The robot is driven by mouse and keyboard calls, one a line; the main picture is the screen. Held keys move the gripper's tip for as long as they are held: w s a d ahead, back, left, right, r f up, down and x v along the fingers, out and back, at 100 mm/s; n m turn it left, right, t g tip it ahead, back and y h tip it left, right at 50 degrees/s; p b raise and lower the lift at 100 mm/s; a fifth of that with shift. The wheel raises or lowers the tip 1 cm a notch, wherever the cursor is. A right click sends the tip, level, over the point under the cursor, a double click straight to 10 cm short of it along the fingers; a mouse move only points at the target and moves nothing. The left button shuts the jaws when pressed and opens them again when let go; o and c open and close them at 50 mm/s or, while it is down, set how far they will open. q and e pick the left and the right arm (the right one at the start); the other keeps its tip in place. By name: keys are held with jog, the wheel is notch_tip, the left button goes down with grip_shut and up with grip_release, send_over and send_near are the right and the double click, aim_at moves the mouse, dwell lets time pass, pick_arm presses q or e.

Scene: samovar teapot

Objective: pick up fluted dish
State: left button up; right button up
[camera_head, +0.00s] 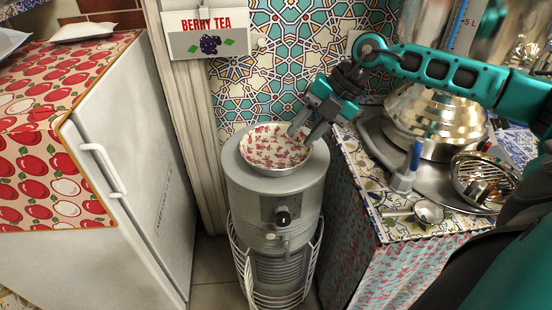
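The fluted dish (274,148) is a shallow white bowl with a red floral pattern. It sits upright on top of the grey cylindrical samovar (262,193). My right gripper (302,133) reaches in from the right and points down at the dish's right rim. Its two fingers look parted, with a gap between them. The fingers overlap the rim in the picture, and I cannot tell whether they touch it. My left gripper is not in view.
A white fridge (140,150) with a red apple-print cover (50,215) stands at left. At right, a tiled counter (400,228) holds a metal tray, a large silver vessel (435,115), a strainer (485,180) and a small ladle (428,212). A "BERRY TEA" sign (206,34) hangs behind.

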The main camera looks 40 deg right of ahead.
jog(key=s+d+r+m+h, duration=0.1)
jog(key=d+r+h, duration=0.15)
jog(key=d, duration=0.55)
jog(key=b, duration=0.1)
send_over(310, 153)
jog(key=s+d, duration=0.2)
notch_tip(310, 153, down, 7)
jog(key=shift+h, duration=0.55)
jog(key=shift+a+b+x, duration=0.1)
jog(key=shift+b+x, duration=0.1)
jog(key=shift+x, duration=1.25)
jog(key=shift+a+b+x, duration=0.15)
jog(key=shift+x, duration=1.35)
jog(key=shift+c, duration=0.5)
grip_shut()
jog(key=shift+r, duration=0.1)
